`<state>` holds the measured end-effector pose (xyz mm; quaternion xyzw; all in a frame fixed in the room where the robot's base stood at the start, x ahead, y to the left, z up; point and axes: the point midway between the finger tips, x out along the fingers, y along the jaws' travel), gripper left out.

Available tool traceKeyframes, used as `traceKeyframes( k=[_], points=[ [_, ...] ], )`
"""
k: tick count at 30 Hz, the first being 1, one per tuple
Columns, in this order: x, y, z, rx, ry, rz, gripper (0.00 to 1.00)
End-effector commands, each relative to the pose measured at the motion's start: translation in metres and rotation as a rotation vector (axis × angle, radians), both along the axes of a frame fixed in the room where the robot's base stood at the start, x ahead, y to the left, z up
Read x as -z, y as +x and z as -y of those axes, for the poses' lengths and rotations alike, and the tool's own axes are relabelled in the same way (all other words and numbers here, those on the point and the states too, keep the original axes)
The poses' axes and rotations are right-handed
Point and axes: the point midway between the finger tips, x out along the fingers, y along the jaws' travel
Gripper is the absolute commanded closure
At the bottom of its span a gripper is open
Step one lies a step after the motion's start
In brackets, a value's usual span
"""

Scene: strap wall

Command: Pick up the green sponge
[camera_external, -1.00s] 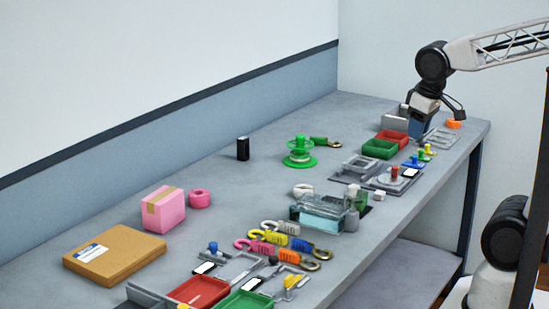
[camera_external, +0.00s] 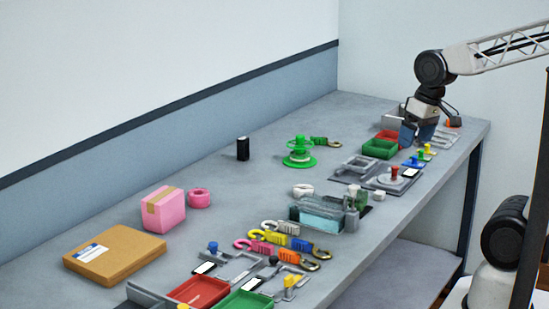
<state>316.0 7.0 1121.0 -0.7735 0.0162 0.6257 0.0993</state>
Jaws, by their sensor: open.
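I cannot pick out a green sponge for certain in the outside view. The green things I can make out are a green spool-like stand (camera_external: 299,153) at mid-table, a green clip with a hook (camera_external: 319,141) behind it, and a green tray (camera_external: 380,148) near the far end. Another green tray (camera_external: 245,303) is at the near edge of the picture. My gripper (camera_external: 418,136) points down at the far end of the table, just right of the far green tray. Its two dark blue fingers are spread apart. What lies between and behind them is hidden or too small to tell.
A red tray (camera_external: 390,136) stands beside the far green tray. A clear box (camera_external: 318,214), several coloured clips (camera_external: 270,238) and a near red tray (camera_external: 198,291) line the front side. A pink box (camera_external: 163,210) and cardboard parcel (camera_external: 114,254) are at left. The back middle is mostly clear.

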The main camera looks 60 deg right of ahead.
Motion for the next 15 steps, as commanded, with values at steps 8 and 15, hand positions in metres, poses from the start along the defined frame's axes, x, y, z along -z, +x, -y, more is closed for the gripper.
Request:
traceKeyframes(
  k=[8, 15],
  points=[
    [0.035, 0.008, -0.019, 0.301, 0.297, -0.047, 0.00],
    [0.061, 0.023, -0.029, 0.605, 0.570, -0.087, 0.00]
  ],
)
